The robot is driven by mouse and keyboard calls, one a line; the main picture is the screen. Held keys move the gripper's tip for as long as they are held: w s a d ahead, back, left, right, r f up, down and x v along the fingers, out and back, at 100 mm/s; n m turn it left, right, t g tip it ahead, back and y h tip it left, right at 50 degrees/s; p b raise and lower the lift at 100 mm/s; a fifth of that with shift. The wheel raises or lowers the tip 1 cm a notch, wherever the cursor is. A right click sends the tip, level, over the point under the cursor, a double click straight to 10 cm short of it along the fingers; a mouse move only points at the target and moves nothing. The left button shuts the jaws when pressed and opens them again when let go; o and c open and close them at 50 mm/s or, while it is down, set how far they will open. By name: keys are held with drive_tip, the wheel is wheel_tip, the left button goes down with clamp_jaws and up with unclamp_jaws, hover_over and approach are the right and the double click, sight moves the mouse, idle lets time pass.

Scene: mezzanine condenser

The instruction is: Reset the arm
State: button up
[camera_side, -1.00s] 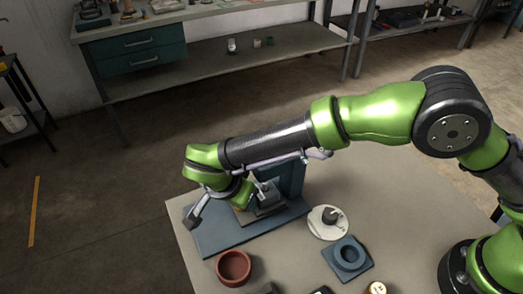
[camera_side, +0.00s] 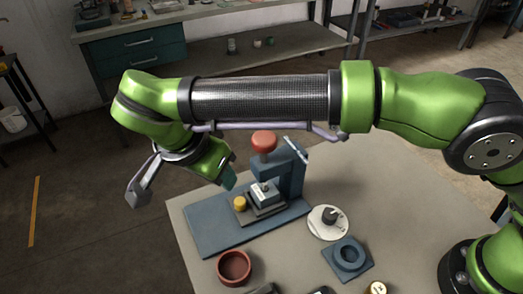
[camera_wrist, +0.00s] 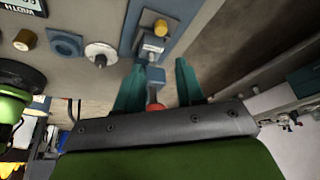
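My gripper's teal fingers show at the end of my arm in the side view (camera_side: 228,178), raised above and left of a blue press (camera_side: 293,175). In the wrist view my gripper (camera_wrist: 160,75) has its two fingers spread apart with nothing gripped between them. The press's red knob (camera_side: 263,141) tops the press; in the wrist view it (camera_wrist: 155,107) shows between the fingers but farther off. A grey block (camera_side: 264,192) and a yellow button (camera_side: 239,203) sit on the press's blue base plate (camera_side: 212,234).
On the table (camera_side: 290,262) are a white dial with a black knob (camera_side: 328,220), a blue ring block (camera_side: 348,257), a red-brown bowl (camera_side: 234,268) and a brass cap (camera_side: 376,288). A bench with blue drawers (camera_side: 140,50) stands behind.

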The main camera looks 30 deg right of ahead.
drive_tip(key=shift+s+a+r, duration=0.15)
drive_tip(key=shift+r, duration=0.35)
drive_tip(key=shift+n+g+y, duration=0.3)
drive_tip(key=shift+n+y, duration=0.3)
drive_tip(key=w+d+r, duration=0.1)
drive_tip(key=d, duration=0.1)
drive_tip(key=w+d+r, duration=0.1)
drive_tip(key=d+r, duration=0.1)
drive_tip(key=d, duration=0.1)
drive_tip(key=w+d+r, duration=0.1)
drive_tip(key=d, duration=0.2)
drive_tip(key=shift+d+r, duration=0.1)
drive_tip(key=shift+r, duration=0.2)
drive_tip(key=d+r+n+y, duration=0.2)
drive_tip(key=d+r+y, duration=0.15)
drive_tip(key=d, duration=0.85)
drive_tip(key=s+d+f+n+t, duration=0.1)
drive_tip(key=s+d+n+t, duration=0.1)
drive_tip(key=s+d, duration=0.5)
drive_tip(key=s+d+f+n+t+y, duration=0.1)
drive_tip(key=s+d+n+t, duration=0.1)
drive_tip(key=s+d, duration=0.5)
drive_tip(key=d+t, duration=0.1)
drive_tip(key=d, duration=0.1)
drive_tip(key=shift+d+f, duration=0.25)
drive_tip(key=shift+d, duration=0.1)
